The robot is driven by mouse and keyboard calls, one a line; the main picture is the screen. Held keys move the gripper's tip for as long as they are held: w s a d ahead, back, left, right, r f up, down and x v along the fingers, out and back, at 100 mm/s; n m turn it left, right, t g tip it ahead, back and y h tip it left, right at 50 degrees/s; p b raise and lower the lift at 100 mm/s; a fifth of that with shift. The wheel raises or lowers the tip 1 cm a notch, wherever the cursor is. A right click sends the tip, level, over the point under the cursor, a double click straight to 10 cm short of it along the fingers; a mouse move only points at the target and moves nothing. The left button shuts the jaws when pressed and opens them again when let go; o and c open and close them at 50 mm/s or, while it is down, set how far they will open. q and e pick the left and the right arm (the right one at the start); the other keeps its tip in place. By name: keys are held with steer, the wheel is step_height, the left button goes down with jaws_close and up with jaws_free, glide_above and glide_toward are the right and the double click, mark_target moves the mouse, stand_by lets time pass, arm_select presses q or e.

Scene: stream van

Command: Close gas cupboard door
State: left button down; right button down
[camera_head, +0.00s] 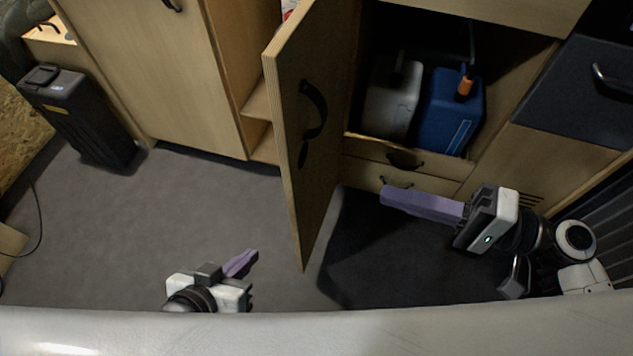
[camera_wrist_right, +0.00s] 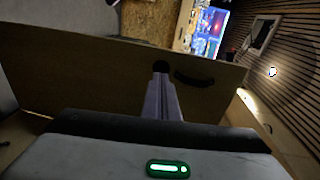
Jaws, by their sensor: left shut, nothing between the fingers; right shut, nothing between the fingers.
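The open cupboard holds a grey-white canister (camera_head: 393,98) and a blue canister (camera_head: 449,112) with an orange cap. My right gripper (camera_head: 384,196) is shut and empty, to the right of the door and in front of the drawers. In the right wrist view the door (camera_wrist_right: 80,75) spans the picture ahead of the shut fingers; I cannot tell if they touch it. My left gripper (camera_head: 252,256) is shut and empty, low and left of the door.
Small drawers (camera_head: 365,172) lie under the cupboard opening. A dark drawer front (camera_head: 580,92) is at the right. A tall wooden cabinet (camera_head: 155,75) and a black box (camera_head: 80,115) stand at the left. The grey floor (camera_head: 200,205) left of the door is clear.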

step_height(320, 180, up, 2)
steer(key=y, duration=0.1)
glide_toward(295, 160)
steer(key=x, duration=0.6)
steer(key=shift+a+b, duration=0.25)
steer(key=shift+b, duration=0.05)
